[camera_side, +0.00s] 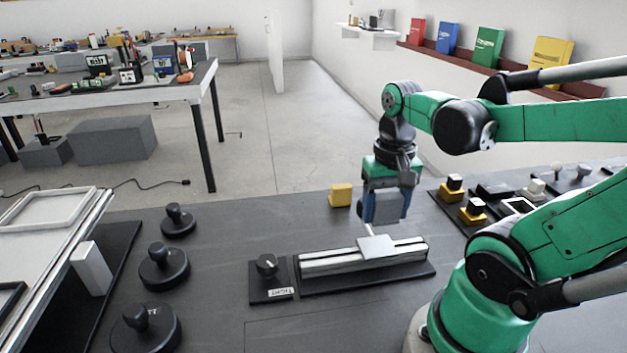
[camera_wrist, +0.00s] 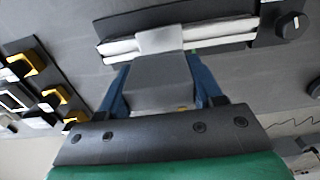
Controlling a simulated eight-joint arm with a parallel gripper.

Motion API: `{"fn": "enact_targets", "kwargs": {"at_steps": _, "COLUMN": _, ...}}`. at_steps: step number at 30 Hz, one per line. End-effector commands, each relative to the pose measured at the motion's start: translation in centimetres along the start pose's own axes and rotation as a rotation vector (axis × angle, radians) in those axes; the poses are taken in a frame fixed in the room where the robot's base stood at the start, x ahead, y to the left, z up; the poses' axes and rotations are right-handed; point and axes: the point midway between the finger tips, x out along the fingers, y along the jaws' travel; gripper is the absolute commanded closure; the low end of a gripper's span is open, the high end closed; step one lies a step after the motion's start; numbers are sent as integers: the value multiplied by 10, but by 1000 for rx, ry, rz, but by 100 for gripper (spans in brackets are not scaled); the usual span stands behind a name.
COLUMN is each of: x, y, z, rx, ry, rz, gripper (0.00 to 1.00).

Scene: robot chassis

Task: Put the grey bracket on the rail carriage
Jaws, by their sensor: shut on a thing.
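The grey bracket (camera_wrist: 160,82) sits between the two blue fingers of my gripper (camera_wrist: 160,75) in the wrist view, and the gripper is shut on it. The rail carriage (camera_side: 377,247) is a pale flat plate on the silver rail (camera_side: 330,262), right of the rail's middle. The carriage also shows in the wrist view (camera_wrist: 160,39), just beyond the bracket. I cannot tell whether bracket and carriage touch.
A knob box (camera_side: 270,284) stands at the rail's left end. Several black knobbed discs (camera_side: 163,268) stand further left. A yellow block (camera_side: 340,195) is behind the rail. Switches and buttons (camera_side: 473,211) crowd the right. The bench in front of the rail is clear.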

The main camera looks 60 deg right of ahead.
Motion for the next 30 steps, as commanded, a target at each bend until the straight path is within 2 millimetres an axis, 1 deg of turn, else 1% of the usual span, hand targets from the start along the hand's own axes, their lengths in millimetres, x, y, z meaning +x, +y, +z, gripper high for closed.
{"fn": "enact_targets", "kwargs": {"at_steps": 1, "x": 6, "y": 0, "z": -1, "rx": 0, "ry": 0, "rz": 0, "gripper": 96}}
{"fn": "enact_targets", "kwargs": {"at_steps": 3, "x": 13, "y": 0, "z": -1, "rx": 0, "ry": 0, "rz": 0, "gripper": 96}}
{"fn": "enact_targets", "kwargs": {"at_steps": 11, "x": 26, "y": 0, "z": -1, "rx": 0, "ry": 0, "rz": 0, "gripper": 96}}
{"fn": "enact_targets", "kwargs": {"at_steps": 19, "x": 52, "y": 0, "z": -1, "rx": 0, "ry": 0, "rz": 0, "gripper": 96}}
{"fn": "enact_targets", "kwargs": {"at_steps": 23, "x": 57, "y": 0, "z": 0, "rx": 0, "ry": 0, "rz": 0, "gripper": 96}}
{"fn": "enact_targets", "kwargs": {"at_steps": 30, "x": 57, "y": 0, "z": 0, "rx": 0, "ry": 0, "rz": 0, "gripper": 96}}
